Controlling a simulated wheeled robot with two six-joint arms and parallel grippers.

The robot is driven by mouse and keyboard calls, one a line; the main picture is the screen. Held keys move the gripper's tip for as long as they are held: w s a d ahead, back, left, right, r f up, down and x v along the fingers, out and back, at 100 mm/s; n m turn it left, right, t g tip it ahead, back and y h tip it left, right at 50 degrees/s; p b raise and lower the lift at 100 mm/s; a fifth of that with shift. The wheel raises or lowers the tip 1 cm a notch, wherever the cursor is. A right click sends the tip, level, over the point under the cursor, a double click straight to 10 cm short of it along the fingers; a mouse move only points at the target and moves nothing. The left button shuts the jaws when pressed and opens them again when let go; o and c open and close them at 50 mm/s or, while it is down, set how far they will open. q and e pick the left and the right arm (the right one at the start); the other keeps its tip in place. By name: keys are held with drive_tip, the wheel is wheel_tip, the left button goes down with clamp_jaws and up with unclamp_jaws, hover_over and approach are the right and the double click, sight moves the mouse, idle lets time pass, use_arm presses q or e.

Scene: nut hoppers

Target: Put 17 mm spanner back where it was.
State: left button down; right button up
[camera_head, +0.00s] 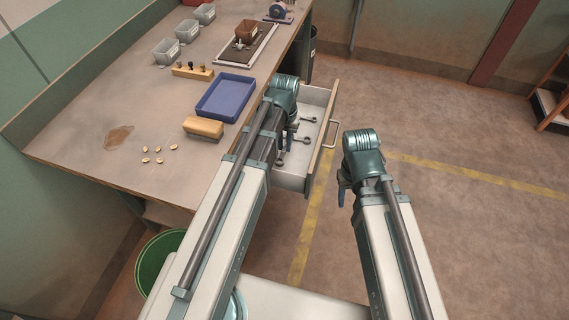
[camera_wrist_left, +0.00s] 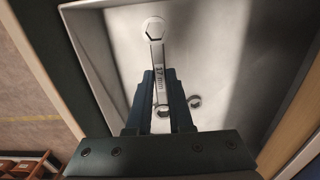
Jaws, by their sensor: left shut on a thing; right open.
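The 17 mm spanner (camera_wrist_left: 157,58), a grey metal tool marked "17 mm", is in the left wrist view. My left gripper (camera_wrist_left: 160,76) is shut on its shaft, with a ring end standing out beyond the fingertips. The open pale drawer (camera_head: 319,97) is below the gripper; its light floor fills much of the left wrist view. I cannot tell whether the spanner touches the floor. In the head view my left arm largely hides this gripper. My right gripper (camera_head: 342,190) is open and empty, right of the drawer over the floor.
Other spanners (camera_head: 309,119) lie in the drawer; a ring end (camera_wrist_left: 194,101) shows near the held one. The drawer front with its handle (camera_head: 332,133) sticks out from the bench. A blue tray (camera_head: 226,97) and a tan block (camera_head: 203,127) sit on the benchtop.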

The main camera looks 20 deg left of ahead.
sight(284, 149)
use_arm(q)
drive_tip(key=shift+f+b, duration=3.25)
drive_tip(key=shift+f, duration=0.6)
drive_tip(key=shift+f, duration=0.25)
drive_tip(key=c, duration=0.8)
unclamp_jaws()
drive_tip(key=shift+r, duration=0.1)
drive_tip(key=shift+r, duration=0.15)
wheel_tip(284, 149, up, 12)
drive_tip(key=p, duration=1.2)
